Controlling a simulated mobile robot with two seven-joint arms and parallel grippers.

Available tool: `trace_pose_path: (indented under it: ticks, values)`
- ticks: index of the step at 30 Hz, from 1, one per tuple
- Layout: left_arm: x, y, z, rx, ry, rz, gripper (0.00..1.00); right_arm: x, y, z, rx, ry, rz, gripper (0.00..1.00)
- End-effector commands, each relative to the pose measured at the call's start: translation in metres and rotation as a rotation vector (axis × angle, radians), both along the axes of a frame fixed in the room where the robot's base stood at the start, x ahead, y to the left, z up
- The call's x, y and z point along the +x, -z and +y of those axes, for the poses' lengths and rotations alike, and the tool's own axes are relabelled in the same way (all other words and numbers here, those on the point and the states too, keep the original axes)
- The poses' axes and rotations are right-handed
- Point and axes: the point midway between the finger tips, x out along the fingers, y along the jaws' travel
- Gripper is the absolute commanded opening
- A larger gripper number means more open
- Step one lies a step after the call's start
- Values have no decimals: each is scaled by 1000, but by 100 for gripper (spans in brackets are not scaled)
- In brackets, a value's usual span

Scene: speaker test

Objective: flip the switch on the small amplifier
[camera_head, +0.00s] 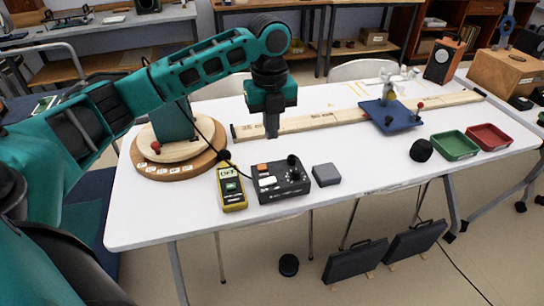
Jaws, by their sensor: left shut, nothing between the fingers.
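The small amplifier (280,188) looks like the black box on the near side of the white table. Its top carries a small orange patch, a white patch and a dark knob. I cannot tell which of these is the switch or how it is set. My left gripper (271,134) comes in from the left and points down. It is shut and empty, above the table and behind the amplifier in the picture, apart from it. My right gripper is not in view.
A yellow meter (232,190) stands left of the amplifier, a grey block (326,174) right of it. A green upright on a round wooden base (146,168) is at left. A long wooden rail (318,120) crosses behind. A blue plate (388,117) and green tray (454,146) are right.

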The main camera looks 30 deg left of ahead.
Motion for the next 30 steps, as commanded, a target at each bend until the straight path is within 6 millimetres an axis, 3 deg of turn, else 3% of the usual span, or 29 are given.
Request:
trace_pose_path:
  ticks: [18, 24, 30]
  values:
    - [1, 116, -1, 1, 0, 2, 0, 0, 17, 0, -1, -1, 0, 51]
    - [1, 134, -2, 1, -1, 1, 0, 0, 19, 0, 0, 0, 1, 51]
    - [2, 137, -2, 1, 0, -1, 0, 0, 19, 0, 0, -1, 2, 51]
